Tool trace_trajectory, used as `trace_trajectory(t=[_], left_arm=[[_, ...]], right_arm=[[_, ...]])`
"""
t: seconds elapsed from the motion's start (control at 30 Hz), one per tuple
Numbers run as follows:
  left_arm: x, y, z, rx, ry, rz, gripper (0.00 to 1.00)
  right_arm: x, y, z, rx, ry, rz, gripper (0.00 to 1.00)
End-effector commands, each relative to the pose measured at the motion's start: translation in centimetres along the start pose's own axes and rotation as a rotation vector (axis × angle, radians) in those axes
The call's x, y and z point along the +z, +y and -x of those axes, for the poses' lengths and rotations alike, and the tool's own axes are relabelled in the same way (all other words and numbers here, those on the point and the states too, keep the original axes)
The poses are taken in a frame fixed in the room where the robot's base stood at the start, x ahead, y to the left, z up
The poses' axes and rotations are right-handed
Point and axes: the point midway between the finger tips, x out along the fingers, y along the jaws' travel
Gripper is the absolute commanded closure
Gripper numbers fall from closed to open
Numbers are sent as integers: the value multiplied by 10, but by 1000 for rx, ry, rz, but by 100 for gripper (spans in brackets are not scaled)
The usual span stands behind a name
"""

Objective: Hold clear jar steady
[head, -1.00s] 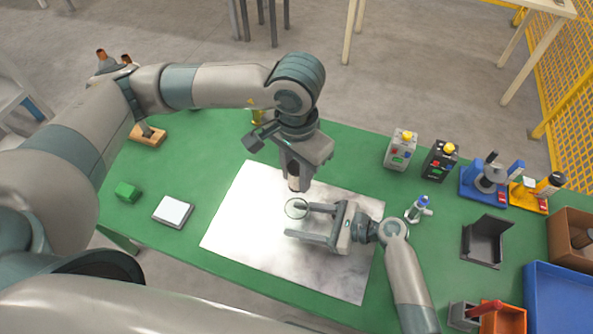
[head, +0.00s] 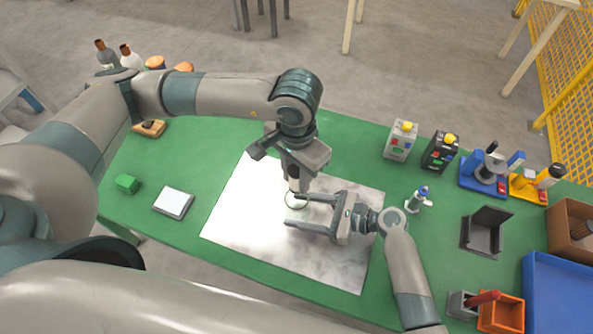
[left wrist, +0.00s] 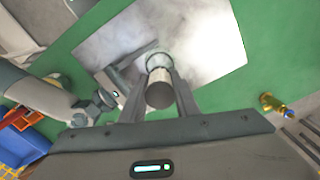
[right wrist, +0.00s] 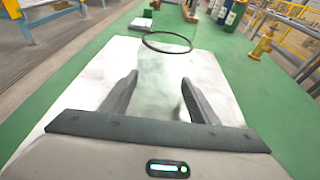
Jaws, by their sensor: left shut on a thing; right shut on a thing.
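The clear jar (head: 293,201) stands on the pale marbled sheet on the green table, partly hidden behind the left gripper's load. Its dark round rim and see-through wall show in the right wrist view (right wrist: 167,42). My right gripper (head: 296,212) reaches in from the right, its fingers on either side of the jar and shut on it; finger contact is hard to see through the clear wall. My left gripper (head: 297,180) points down above the jar, shut on a dark-ended cylinder (left wrist: 160,90). In the left wrist view the cylinder's far end overlaps the jar (left wrist: 157,61).
A blue tray (head: 560,300) and orange bin (head: 503,313) are at front right. A white-topped pad (head: 173,202) and green block (head: 127,184) lie left.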

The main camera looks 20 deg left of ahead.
Motion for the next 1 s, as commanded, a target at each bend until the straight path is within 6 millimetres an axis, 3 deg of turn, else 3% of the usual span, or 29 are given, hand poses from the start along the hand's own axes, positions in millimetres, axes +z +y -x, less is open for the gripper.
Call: trace_trajectory(t=[0.53, 0.57, 0.63, 1.0], left_arm=[[0, 0, -11, 0, 0, 0, 93], [0, 0, -11, 0, 0, 0, 65], [0, 0, -11, 0, 0, 0, 50], [0, 0, -9, 0, 1, 0, 50]], right_arm=[[-1, 0, 0, 0, 1, -1, 57], [-1, 0, 0, 0, 1, -1, 57], [-1, 0, 0, 0, 1, -1, 57], [-1, 0, 0, 1, 1, -1, 57]])
